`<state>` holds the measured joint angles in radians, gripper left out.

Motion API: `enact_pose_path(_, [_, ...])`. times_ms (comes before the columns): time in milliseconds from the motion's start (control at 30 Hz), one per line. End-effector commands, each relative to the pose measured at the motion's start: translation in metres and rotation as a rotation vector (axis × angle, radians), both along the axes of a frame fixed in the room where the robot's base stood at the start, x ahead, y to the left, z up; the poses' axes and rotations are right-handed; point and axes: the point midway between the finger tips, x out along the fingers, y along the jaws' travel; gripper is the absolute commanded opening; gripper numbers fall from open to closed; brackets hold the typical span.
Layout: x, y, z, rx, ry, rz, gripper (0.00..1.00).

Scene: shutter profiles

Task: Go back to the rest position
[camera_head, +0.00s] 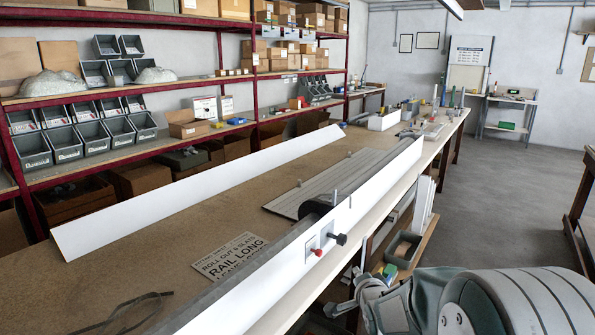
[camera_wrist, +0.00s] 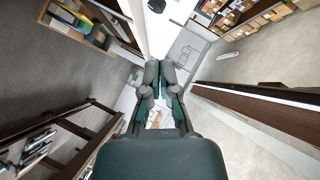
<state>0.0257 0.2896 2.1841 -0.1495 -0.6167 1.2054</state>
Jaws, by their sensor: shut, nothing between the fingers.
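My gripper (camera_wrist: 159,70) shows in the wrist view, its two dark green fingers together with nothing between them. It hangs over open space beside the long white edge of the workbench. In the head view, my grey-green arm fills the lower right, in front of the bench's right edge. The long workbench (camera_head: 120,270) carries a white profile (camera_head: 200,190) at the left and a long white rail (camera_head: 290,270) along its right edge. Grey slats (camera_head: 330,190) lie between them. The gripper touches none of these.
A red knob (camera_head: 318,252) and a black knob (camera_head: 340,239) stick out from the rail. A grey bin (camera_head: 405,250) sits on a low shelf beside the bench, near my arm. Red-framed shelving (camera_head: 255,100) stands at the left. The floor (camera_head: 500,200) at the right is clear.

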Motion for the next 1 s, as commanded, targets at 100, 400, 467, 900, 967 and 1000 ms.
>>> enact_pose_path(100, [-0.028,-0.001,0.025,-0.138,0.076,0.021,0.00])
enact_pose_path(400, [-0.118,-0.007,0.063,-0.454,0.301,0.141,0.00])
enact_pose_path(467, [-0.139,-0.008,0.068,-0.510,0.345,0.176,0.00])
enact_pose_path(900, [-0.307,-0.004,0.077,-0.841,0.621,0.551,0.00])
enact_pose_path(967, [-0.323,-0.003,0.075,-0.866,0.642,0.597,0.00])
enact_pose_path(1000, [-0.331,-0.002,0.075,-0.880,0.653,0.620,0.00])
